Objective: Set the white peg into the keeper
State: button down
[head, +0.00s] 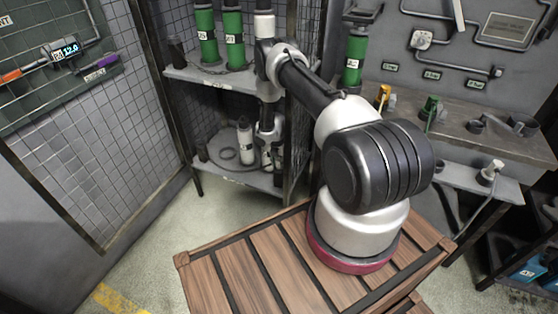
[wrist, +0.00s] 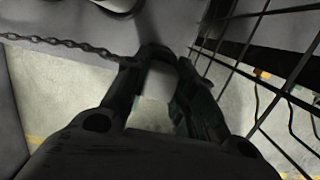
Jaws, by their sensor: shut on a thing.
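In the wrist view my dark gripper (wrist: 158,72) has its two fingers closed around a pale, whitish piece (wrist: 158,84), which looks like the white peg. Only a short part of it shows between the fingers. In the head view my arm reaches to the right front of the shelf rack and bends down there. The gripper is small and hard to make out in that view. I cannot pick out the keeper for certain in either view.
The rack's upper shelf (head: 220,80) holds green cylinders (head: 233,38). A white bottle (head: 245,140) stands on the lower shelf. In the wrist view a chain (wrist: 65,42) runs at left and wire mesh (wrist: 275,88) stands close at right. A workbench (head: 480,140) is at right.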

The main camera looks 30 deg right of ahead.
jog(key=c, duration=1.1)
grip_release()
jog(key=r, duration=0.5)
jog(key=a+r, duration=0.1)
jog(key=r, duration=0.1)
jog(key=shift+s+r, duration=0.2)
jog(key=shift+s, duration=0.15)
